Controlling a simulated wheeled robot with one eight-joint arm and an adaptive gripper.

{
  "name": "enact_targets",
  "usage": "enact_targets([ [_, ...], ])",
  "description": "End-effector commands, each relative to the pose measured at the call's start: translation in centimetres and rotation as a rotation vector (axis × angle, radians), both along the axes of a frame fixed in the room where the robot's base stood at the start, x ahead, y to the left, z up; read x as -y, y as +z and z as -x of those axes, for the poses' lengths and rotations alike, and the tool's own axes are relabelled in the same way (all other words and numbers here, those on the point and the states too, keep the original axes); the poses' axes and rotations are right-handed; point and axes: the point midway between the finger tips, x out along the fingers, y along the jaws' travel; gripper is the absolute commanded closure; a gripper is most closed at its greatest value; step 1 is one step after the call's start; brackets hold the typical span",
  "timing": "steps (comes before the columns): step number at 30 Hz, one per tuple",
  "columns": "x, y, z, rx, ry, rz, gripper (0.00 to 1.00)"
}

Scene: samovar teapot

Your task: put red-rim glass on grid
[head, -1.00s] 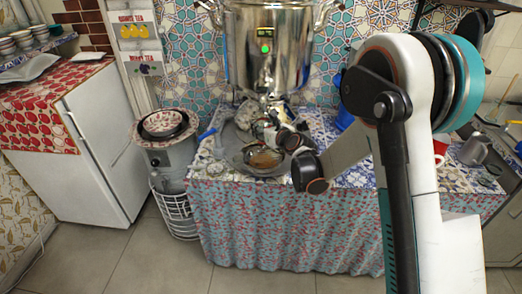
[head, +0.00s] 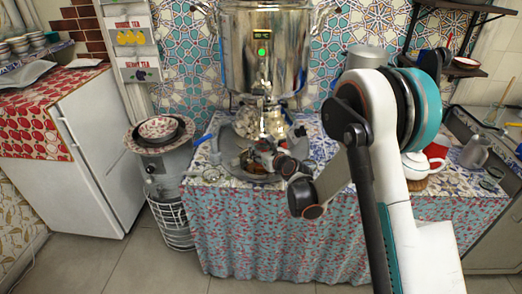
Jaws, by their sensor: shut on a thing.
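My gripper (head: 268,156) is small in the head view, at the end of my arm, low over the round metal tray (head: 228,158) in front of the samovar. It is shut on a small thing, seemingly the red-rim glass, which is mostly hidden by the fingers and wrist. The samovar (head: 262,50) is large and shiny, with a green light, at the back of the table. I cannot make out a grid clearly in the clutter below its tap. Whether the held thing touches the tray is too small to tell.
The table (head: 270,235) has a patterned cloth. A white teapot (head: 417,166) with red stands right of my arm, and a grey jug (head: 476,152) farther right. A stand with a red-patterned bowl (head: 158,127) is left of the table. A white fridge (head: 95,150) is far left.

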Motion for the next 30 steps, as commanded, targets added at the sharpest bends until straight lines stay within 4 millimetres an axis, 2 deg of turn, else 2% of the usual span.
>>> enact_targets([
  [1, 0.0, -0.1, 0.0, 0.0, 0.0, 0.0, 0.48],
  [3, 0.0, 0.0, 0.0, 0.0, 0.0, 0.0, 0.32],
  [16, 0.0, 0.3, 0.0, 0.0, 0.0, 0.0, 0.32],
  [20, 0.8, 1.0, 1.4, -0.001, -0.002, -0.001, 0.32],
  [30, 4.0, 3.0, 7.2, 0.0, -0.001, -0.001, 0.32],
])
